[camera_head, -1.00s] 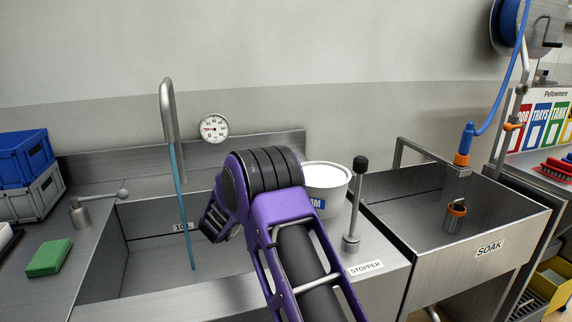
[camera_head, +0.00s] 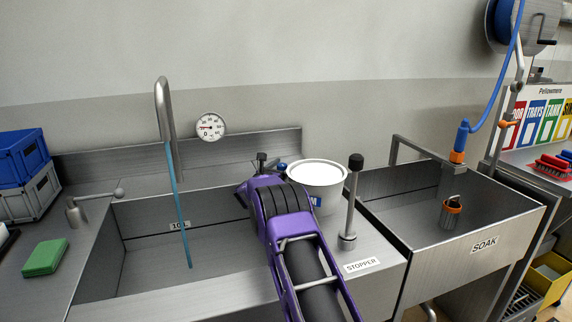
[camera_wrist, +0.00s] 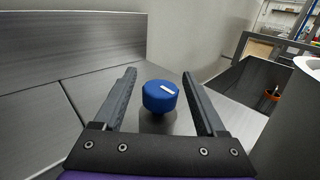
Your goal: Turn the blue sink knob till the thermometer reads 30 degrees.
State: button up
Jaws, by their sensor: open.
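The blue knob (camera_wrist: 159,96) with a white pointer mark stands on a grey base in the wrist view. My gripper (camera_wrist: 158,82) is open, with one finger on each side of the knob and a gap to both. In the head view my gripper (camera_head: 270,165) is at the back of the sink, left of the white tub, and my arm hides the knob. The round thermometer (camera_head: 211,126) is on the wall above the sink; its needle points left, the exact reading too small to tell. Water (camera_head: 180,205) runs from the spout (camera_head: 165,105) into the sink (camera_head: 150,285).
A white tub (camera_head: 318,173) stands close right of my gripper. An upright stopper rod (camera_head: 352,200) with a black top is in front of it. The SOAK basin (camera_head: 500,222) is further right. A green sponge (camera_head: 45,257) lies at the left.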

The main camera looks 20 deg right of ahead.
jog(key=shift+x, duration=0.8)
grip_shut()
